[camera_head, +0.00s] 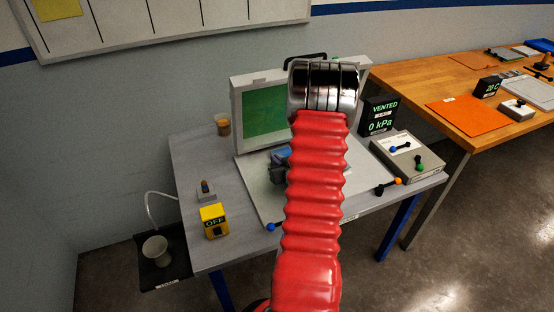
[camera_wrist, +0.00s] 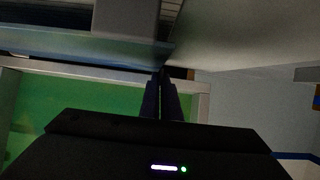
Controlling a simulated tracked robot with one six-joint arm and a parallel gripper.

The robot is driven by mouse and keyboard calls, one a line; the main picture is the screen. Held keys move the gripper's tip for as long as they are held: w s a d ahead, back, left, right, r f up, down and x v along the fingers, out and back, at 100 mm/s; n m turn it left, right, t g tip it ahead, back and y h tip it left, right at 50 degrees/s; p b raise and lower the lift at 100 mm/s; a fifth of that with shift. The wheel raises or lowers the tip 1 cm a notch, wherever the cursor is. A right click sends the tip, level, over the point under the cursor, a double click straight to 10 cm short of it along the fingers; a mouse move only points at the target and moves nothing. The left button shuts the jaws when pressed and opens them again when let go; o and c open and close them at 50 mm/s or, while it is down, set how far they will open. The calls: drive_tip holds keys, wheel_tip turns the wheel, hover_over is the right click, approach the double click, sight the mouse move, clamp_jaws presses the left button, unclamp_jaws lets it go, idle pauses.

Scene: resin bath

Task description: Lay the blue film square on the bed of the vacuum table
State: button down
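The vacuum table's pale bed (camera_head: 260,187) lies in the middle of the grey table in the head view. Its lid frame with a green pane (camera_head: 265,112) stands raised at the back. The green pane also fills the left of the wrist view (camera_wrist: 60,112). My gripper (camera_wrist: 162,72) has its dark fingers close together, with only a narrow gap. In the head view my arm mostly hides it; a dark bluish shape (camera_head: 279,157) shows beside the arm over the bed. A blue-grey band (camera_wrist: 90,45) runs near the fingertips; I cannot tell whether it is the blue film square.
A display (camera_head: 380,117) reads VENTED, 0 kPa. A lever box (camera_head: 406,155) stands on the right, a yellow OFF box (camera_head: 214,221) and a cup (camera_head: 222,125) on the left. A wooden bench (camera_head: 415,80) on the right bears an orange sheet (camera_head: 466,115) and a small blue item (camera_head: 541,44).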

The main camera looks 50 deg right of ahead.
drive_tip(key=shift+f, duration=0.85)
drive_tip(key=c, duration=1.9)
unclamp_jaws()
drive_tip(key=shift+r, duration=0.15)
drive_tip(key=shift+r, duration=3.35)
